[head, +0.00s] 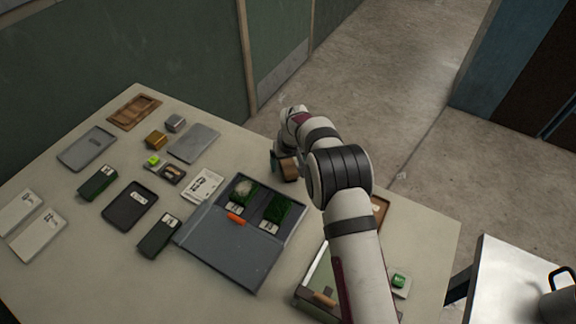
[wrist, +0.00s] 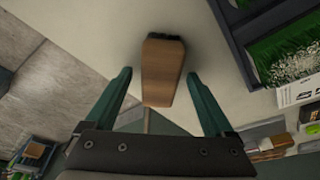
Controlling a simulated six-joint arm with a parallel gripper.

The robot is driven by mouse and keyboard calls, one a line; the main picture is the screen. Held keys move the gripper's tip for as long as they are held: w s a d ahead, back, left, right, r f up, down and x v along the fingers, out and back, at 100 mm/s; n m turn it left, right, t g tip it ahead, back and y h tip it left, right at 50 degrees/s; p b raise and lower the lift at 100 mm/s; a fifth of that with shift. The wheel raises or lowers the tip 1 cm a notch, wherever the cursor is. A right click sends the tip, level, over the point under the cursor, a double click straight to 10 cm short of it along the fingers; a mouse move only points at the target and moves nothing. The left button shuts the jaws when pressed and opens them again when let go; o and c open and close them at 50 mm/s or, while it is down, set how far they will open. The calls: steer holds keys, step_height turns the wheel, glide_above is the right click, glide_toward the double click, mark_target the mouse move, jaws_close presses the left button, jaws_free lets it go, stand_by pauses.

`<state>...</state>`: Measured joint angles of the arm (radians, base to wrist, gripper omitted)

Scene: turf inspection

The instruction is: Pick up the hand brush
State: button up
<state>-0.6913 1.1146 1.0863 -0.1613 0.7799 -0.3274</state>
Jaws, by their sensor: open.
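The hand brush (wrist: 163,72) has a brown wooden body, with dark bristles showing at its top end in the wrist view. In the head view its brown body (head: 290,169) shows at the far edge of the table, partly hidden by my arm. My gripper (wrist: 159,74) is open, with one teal finger on each side of the brush. A gap shows between the brush and each finger. I cannot tell the height of the fingers above the table.
The pale table (head: 90,275) holds a grey case (head: 231,255) with green turf samples, near the brush. Dark turf boxes (head: 98,182), trays and cards lie to the left. A glass-topped box (head: 318,285) stands under my arm. A metal cart (head: 505,280) is at right.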

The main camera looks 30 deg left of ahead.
mark_target(287, 160)
steer(key=shift+f, duration=0.25)
stand_by(0.4)
jaws_close()
stand_by(0.4)
step_height(287, 160, up, 4)
steer(key=shift+r, duration=0.1)
steer(key=w+d+r, duration=0.2)
steer(key=d+r, duration=0.5)
steer(key=d, duration=0.4)
steer(key=shift+d+r, duration=0.2)
steer(key=shift+d, duration=0.05)
